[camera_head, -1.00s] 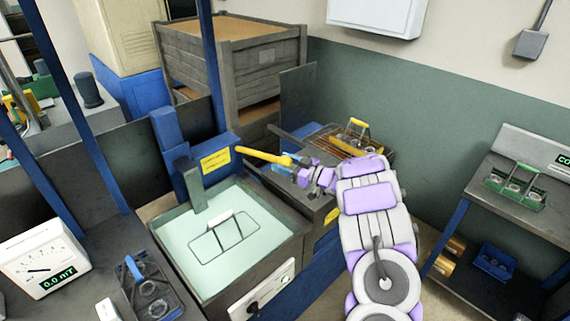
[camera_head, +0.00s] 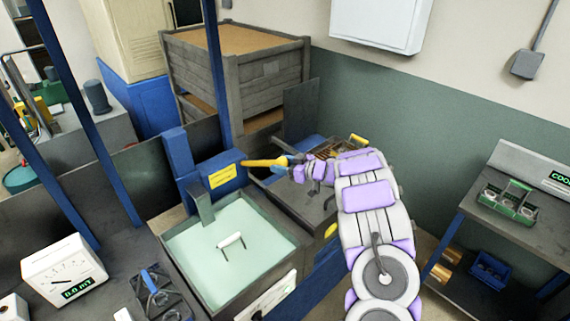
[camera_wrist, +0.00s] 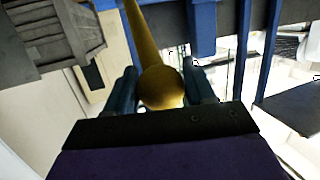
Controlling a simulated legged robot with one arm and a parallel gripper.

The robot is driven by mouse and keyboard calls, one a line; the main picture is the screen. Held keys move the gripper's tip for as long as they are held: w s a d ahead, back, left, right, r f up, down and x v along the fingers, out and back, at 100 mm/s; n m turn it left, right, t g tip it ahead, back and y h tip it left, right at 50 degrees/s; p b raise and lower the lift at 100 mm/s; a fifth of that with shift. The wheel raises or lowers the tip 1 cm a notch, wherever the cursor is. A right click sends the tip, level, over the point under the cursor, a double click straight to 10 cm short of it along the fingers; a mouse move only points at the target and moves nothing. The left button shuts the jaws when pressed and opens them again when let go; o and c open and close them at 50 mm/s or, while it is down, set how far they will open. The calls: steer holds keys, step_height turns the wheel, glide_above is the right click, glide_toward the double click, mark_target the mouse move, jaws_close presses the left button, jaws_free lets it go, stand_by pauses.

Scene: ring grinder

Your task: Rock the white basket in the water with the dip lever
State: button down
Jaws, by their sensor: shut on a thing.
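The yellow dip lever (camera_head: 258,163) sticks out to the right from the blue post with a yellow label (camera_head: 222,176). My gripper (camera_head: 290,164) is shut on the lever's end. In the wrist view the lever (camera_wrist: 146,45) runs between my two fingers (camera_wrist: 160,88), its round end close to the palm. The white basket (camera_head: 231,239) is in the tank of pale green water (camera_head: 190,250). Only its white handle and thin uprights show above the surface; its frame is hidden under the water.
A dark tank (camera_head: 300,202) adjoins the water tank on the right, under my arm. A meter reading 0.0 mT (camera_head: 64,270) and a blue-handled basket (camera_head: 158,298) stand at left. A green carrier (camera_head: 510,202) sits on the right bench. Blue uprights rise at left.

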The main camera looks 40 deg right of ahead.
steer(key=w+r+p, duration=0.1)
steer(key=r+p, duration=0.1)
steer(key=w+r+p, duration=0.1)
steer(key=r+p, duration=0.1)
steer(key=shift+w+r, duration=0.1)
steer(key=shift+w, duration=0.25)
steer(key=c, duration=0.8)
jaws_free()
steer(key=shift+c, duration=0.2)
steer(key=o, duration=0.4)
steer(key=shift+d, duration=0.1)
steer(key=shift+c, duration=0.2)
steer(key=shift+s, duration=0.1)
